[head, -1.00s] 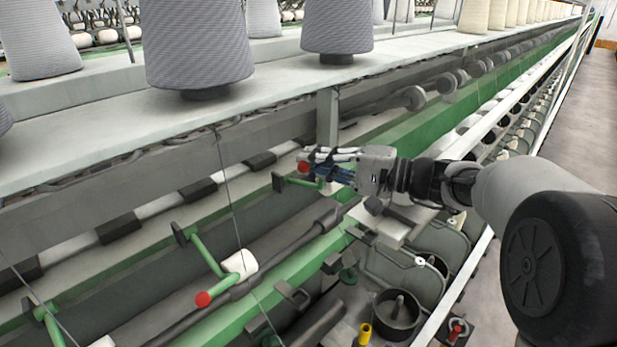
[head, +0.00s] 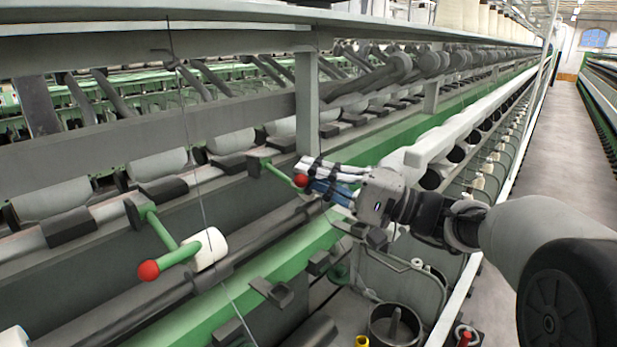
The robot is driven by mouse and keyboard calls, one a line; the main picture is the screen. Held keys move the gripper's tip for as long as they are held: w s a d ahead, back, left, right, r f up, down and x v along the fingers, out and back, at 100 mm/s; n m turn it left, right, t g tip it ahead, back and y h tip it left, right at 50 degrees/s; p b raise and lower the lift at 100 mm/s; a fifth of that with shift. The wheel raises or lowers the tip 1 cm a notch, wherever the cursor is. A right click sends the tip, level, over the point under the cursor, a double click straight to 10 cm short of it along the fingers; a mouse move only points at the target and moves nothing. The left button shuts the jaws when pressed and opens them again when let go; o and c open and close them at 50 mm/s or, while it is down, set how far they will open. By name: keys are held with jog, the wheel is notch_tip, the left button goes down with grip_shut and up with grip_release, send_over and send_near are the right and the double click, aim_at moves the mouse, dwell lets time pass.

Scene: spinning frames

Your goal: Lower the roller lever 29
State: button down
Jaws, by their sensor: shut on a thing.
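My gripper (head: 314,180) is at the end of my arm, which reaches in from the right in the head view. It is shut on the red-knobbed end of a green roller lever (head: 278,172). The red knob (head: 300,180) shows at the fingertips, and the fingers hide the far part of this lever. The lever slopes down to the right from its bracket on the frame. A second green lever (head: 160,232) at the lower left is free, with a red knob (head: 149,270) and a white roller (head: 205,249). No number shows on either lever.
A grey upright post (head: 307,105) stands just behind my gripper. A thin dark wire (head: 196,150) hangs left of it. A green rail (head: 215,305) runs below, with a dark can (head: 396,325) at the lower right. The aisle floor (head: 560,150) at right is clear.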

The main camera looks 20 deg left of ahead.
jog(key=shift+d+f+b, duration=0.15)
jog(key=shift+f+b, duration=0.45)
jog(key=shift+f, duration=0.5)
jog(key=c, duration=1.6)
grip_release()
jog(key=shift+c, duration=0.2)
jog(key=v, duration=1.2)
jog(key=shift+s, duration=0.1)
